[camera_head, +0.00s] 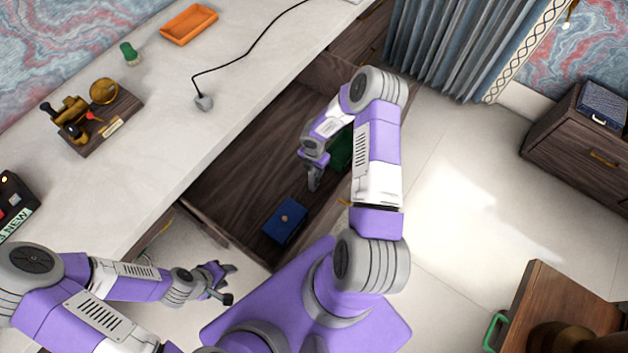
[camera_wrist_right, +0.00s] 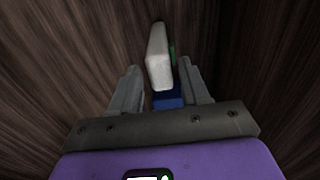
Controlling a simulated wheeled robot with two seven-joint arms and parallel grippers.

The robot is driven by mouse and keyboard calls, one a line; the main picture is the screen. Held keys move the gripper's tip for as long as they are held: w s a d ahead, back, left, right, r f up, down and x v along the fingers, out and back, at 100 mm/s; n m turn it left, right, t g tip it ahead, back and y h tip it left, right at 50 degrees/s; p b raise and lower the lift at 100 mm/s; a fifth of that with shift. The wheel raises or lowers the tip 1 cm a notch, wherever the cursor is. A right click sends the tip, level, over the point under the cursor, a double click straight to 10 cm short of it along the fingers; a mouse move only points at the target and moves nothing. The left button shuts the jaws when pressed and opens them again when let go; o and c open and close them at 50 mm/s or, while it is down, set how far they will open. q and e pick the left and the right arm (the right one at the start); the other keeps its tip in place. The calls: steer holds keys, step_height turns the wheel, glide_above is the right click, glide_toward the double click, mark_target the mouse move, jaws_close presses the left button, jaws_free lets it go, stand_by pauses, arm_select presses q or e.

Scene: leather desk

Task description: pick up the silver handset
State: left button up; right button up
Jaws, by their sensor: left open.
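A pale silver-white block, which looks like the silver handset (camera_wrist_right: 158,58), stands out just ahead of my right fingers in the right wrist view. I cannot make it out in the head view, where my right arm covers part of the drawer. My right gripper (camera_wrist_right: 159,66) is open, with visible gaps between its fingers and the pale block. In the head view my right gripper (camera_head: 314,182) points down into the open drawer (camera_head: 235,185). My left gripper (camera_head: 228,281) is open and empty, low at the left, beside the desk front.
A blue box (camera_head: 284,221) and a green object (camera_head: 341,150) lie in the drawer, its dark walls close around my right gripper. The desktop (camera_head: 165,130) holds an orange tray (camera_head: 188,24), a brass instrument (camera_head: 75,118) and a corded grey plug (camera_head: 204,103).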

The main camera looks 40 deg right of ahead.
jaws_close()
